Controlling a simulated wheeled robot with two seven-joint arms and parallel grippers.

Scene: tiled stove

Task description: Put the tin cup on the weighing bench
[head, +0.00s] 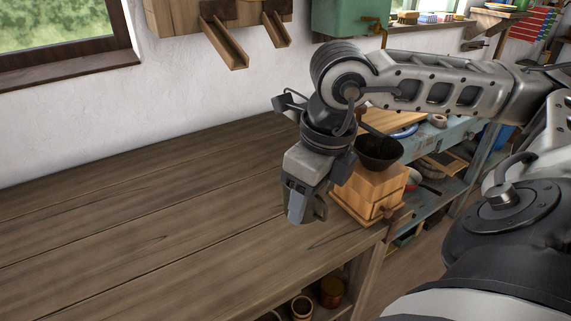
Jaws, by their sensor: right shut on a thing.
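My right gripper (305,203) comes in from the right and points down over the right end of a wooden bench (150,235). It is shut on a small dark grey cup (318,210), which looks like the tin cup. The cup is mostly hidden behind the gripper's fingers. It is at or just above the bench top, and I cannot tell whether it touches. No scale or label shows that this is the weighing bench. My left gripper is not in view.
A wooden grinder (370,192) with a black bowl (379,153) on top stands close to the right of the gripper, at the bench corner. The bench top to the left is clear. A blue-grey bench (456,133) with dishes is behind on the right. Jars sit below.

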